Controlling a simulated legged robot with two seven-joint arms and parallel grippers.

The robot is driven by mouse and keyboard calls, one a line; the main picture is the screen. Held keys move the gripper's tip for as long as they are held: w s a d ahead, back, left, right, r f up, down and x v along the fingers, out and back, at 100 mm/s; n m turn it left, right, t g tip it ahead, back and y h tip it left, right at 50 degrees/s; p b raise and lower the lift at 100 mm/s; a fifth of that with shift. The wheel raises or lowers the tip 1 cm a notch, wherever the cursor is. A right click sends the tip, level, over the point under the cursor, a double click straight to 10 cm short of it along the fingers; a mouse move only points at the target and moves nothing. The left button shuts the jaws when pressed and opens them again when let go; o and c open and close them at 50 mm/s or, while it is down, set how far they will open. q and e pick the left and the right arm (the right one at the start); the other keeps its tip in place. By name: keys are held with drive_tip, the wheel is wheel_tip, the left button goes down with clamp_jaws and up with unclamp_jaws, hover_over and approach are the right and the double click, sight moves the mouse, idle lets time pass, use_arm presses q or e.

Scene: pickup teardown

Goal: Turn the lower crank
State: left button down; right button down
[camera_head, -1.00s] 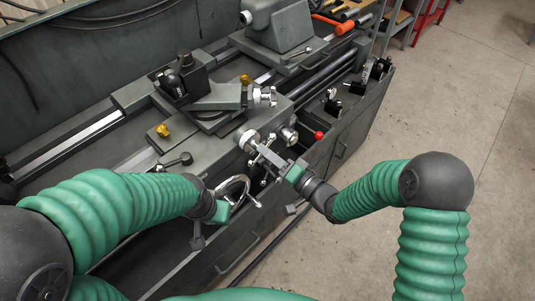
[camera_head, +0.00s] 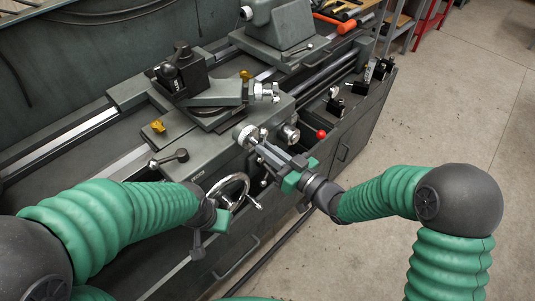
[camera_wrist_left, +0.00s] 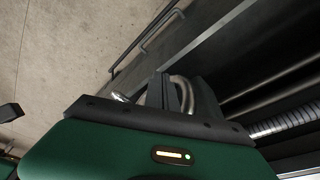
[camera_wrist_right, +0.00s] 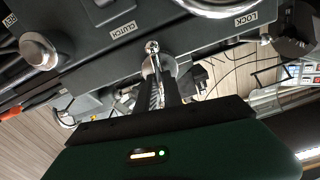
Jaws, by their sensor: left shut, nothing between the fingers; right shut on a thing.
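A silver crank (camera_head: 246,134) sits on the front of the grey lathe carriage. My right gripper (camera_head: 260,149) is at this crank, shut on its handle. In the right wrist view the dark fingers (camera_wrist_right: 160,95) meet the silver crank (camera_wrist_right: 153,60) and hide much of it. A chrome handwheel (camera_head: 239,183) is lower on the carriage, to the left. My left gripper (camera_head: 224,203) is shut and empty beside this wheel; the left wrist view shows a curved part of its rim (camera_wrist_left: 186,92) by the fingers. Whether fingers and rim touch is unclear.
Another silver knob (camera_head: 289,133) and a red ball lever (camera_head: 321,134) stand right of the right gripper. A black lever (camera_head: 170,157) and the tool post (camera_head: 182,78) are left and above. Concrete floor (camera_head: 430,110) is clear to the right.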

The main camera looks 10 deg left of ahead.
drive_tip(key=shift+s+f+n+b, duration=0.1)
drive_tip(key=shift+f+n+b, duration=0.1)
drive_tip(key=shift+n+b, duration=2.05)
drive_tip(key=shift+f+n+b, duration=0.2)
drive_tip(key=shift+n+b, duration=1.5)
drive_tip(key=shift+n, duration=0.95)
drive_tip(key=c, duration=1.5)
unclamp_jaws()
drive_tip(key=shift+r, duration=0.2)
drive_tip(key=p+v, duration=0.1)
drive_tip(key=v, duration=1.5)
drive_tip(key=shift+s+d+p, duration=0.15)
drive_tip(key=shift+d+p, duration=0.2)
